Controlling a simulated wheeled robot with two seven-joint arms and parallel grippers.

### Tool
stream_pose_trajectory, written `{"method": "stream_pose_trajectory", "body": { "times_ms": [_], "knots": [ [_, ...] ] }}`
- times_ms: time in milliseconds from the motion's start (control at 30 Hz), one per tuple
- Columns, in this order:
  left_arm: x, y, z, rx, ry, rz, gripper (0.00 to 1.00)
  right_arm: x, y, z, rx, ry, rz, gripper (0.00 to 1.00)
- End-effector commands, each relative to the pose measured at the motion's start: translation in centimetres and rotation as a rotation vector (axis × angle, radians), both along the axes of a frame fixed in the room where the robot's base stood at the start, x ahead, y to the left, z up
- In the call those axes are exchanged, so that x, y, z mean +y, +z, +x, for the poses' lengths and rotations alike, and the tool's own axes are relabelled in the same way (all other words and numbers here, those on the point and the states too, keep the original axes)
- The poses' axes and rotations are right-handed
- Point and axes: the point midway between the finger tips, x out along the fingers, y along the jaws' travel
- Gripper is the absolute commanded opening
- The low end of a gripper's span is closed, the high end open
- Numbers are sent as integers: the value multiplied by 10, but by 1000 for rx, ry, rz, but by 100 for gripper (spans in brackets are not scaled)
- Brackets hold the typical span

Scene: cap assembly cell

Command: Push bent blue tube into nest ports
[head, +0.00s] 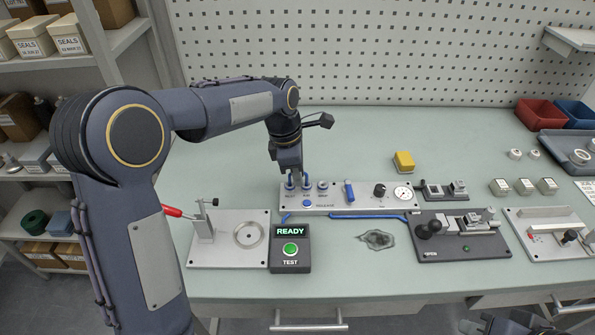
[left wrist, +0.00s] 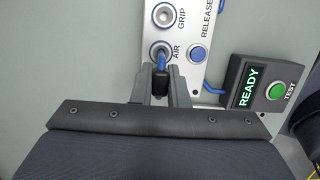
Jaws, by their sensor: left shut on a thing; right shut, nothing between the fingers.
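My left gripper (head: 290,170) is shut at the left end of the port panel (head: 365,200). In the left wrist view its fingers (left wrist: 158,88) close on a black piece of the bent blue tube (left wrist: 161,62). The blue end beyond it reaches the ring of the AIR port (left wrist: 152,53); how deep it sits I cannot tell. The GRIP port (left wrist: 167,15) beside it looks empty. In the head view blue shows at two left ports, partly behind my fingers. My right gripper (head: 510,322) shows only partly at the bottom right edge, shut and empty.
A READY/TEST box (head: 290,246) and a metal plate fixture (head: 229,238) stand in front of the panel. A yellow block (head: 404,162) lies behind. The back left table is clear.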

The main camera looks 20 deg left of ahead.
Motion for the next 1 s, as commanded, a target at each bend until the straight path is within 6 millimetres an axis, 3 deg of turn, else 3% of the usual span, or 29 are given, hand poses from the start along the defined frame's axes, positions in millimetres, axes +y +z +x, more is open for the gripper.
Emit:
{"method": "stream_pose_trajectory", "body": {
  "times_ms": [100,133,333,667,1000],
  "knots": [
    [0,-1,0,2,0,0,0,0,0,0,0,0,0,0],
    [0,-1,0,2,0,0,15,0,0,0,0,0,0,0],
    [0,-1,0,1,0,1,39,0,0,0,0,0,0,0],
    [1,5,0,-1,0,0,39,0,1,0,0,0,0,0],
    [11,59,-3,-1,0,-1,39,0,5,0,0,0,0,0]
  ]
}}
